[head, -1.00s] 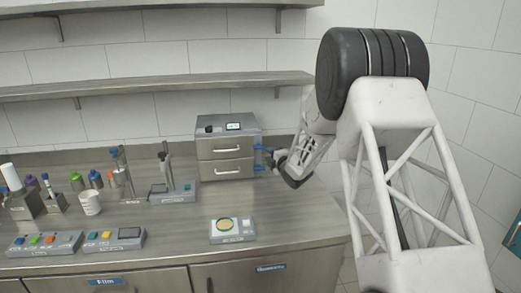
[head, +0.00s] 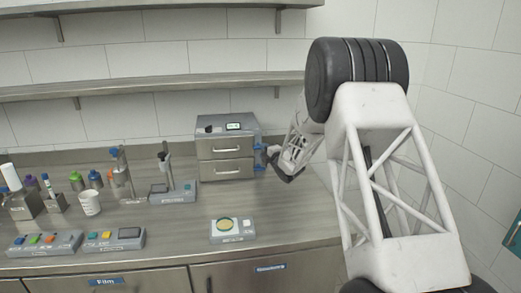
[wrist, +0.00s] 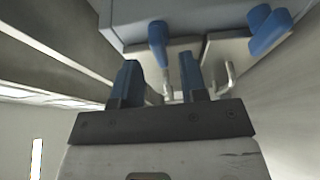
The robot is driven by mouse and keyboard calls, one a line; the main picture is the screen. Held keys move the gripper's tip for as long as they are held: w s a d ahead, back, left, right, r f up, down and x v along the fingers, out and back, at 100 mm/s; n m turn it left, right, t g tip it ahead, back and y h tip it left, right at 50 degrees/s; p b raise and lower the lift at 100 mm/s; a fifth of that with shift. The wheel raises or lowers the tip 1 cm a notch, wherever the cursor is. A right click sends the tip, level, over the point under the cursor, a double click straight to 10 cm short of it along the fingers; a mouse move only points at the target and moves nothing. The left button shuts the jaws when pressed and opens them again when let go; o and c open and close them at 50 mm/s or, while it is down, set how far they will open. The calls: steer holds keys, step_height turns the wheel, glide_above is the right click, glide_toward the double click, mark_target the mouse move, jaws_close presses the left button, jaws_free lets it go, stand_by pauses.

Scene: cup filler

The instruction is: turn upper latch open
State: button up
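The grey two-drawer unit (head: 224,150) stands on the counter against the back wall, both drawers shut. Small blue latch parts (head: 259,165) show on its right side, partly hidden by my gripper. In the wrist view, one blue latch handle (wrist: 157,34) hangs ahead, roughly between my fingertips in the picture, and another blue handle (wrist: 270,30) is to the right. I cannot tell for sure which is the upper latch. My gripper (wrist: 159,72) is open, its blue fingers apart, with no clear grip on either handle. It is beside the unit's right side in the head view (head: 271,151).
A scale-like device with a yellow dish (head: 226,224) sits in front of the unit. A stand (head: 165,185), a white cup (head: 90,202) and button panels (head: 115,239) are to the left. A shelf (head: 150,86) runs above. The counter's right end is clear.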

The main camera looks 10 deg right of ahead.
steer(key=shift+x, duration=1.7)
jaws_close()
